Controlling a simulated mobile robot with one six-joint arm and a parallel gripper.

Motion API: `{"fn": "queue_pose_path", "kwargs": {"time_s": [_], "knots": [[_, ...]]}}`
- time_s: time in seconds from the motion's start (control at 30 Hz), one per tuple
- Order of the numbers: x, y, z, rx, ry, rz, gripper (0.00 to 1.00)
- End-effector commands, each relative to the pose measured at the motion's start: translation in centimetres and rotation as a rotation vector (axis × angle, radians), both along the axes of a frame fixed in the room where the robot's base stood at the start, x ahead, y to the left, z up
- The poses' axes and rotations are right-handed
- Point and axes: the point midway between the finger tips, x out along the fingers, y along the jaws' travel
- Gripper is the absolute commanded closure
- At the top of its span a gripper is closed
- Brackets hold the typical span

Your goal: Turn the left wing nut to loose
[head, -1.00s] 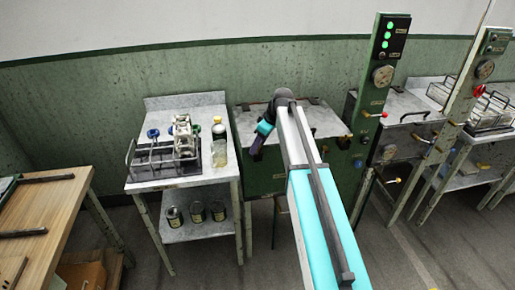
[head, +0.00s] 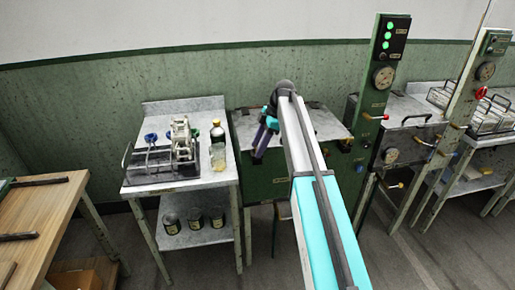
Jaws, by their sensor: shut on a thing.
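My gripper (head: 258,154) is at the front left edge of the green basin cabinet (head: 326,164) with the grey metal top, pointing down. It is small in view and its jaws are shut on the left wing nut. The nut itself is hidden behind the gripper and wrist, so I cannot see how far it is turned. My arm crosses in front of the basin and covers the middle of its top and front.
A metal table (head: 200,188) stands left of the basin, with a dark tray, a pale rack and a bottle (head: 218,146). Several jars are on its lower shelf. A green control column (head: 368,120) rises at the basin's right. A wooden bench (head: 50,215) is at far left.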

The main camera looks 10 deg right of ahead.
Motion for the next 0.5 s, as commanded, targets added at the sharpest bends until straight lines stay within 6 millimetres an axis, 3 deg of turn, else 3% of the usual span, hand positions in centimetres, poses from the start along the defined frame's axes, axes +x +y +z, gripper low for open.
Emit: {"fn": "queue_pose_path", "kwargs": {"time_s": [0.43, 0.47, 0.5], "knots": [[0.04, 0.03, 0.06, -0.001, -0.002, 0.019, 0.72], [0.04, 0.03, 0.06, -0.001, -0.002, 0.019, 0.48], [0.03, 0.03, 0.06, -0.001, -0.002, 0.019, 0.42]]}}
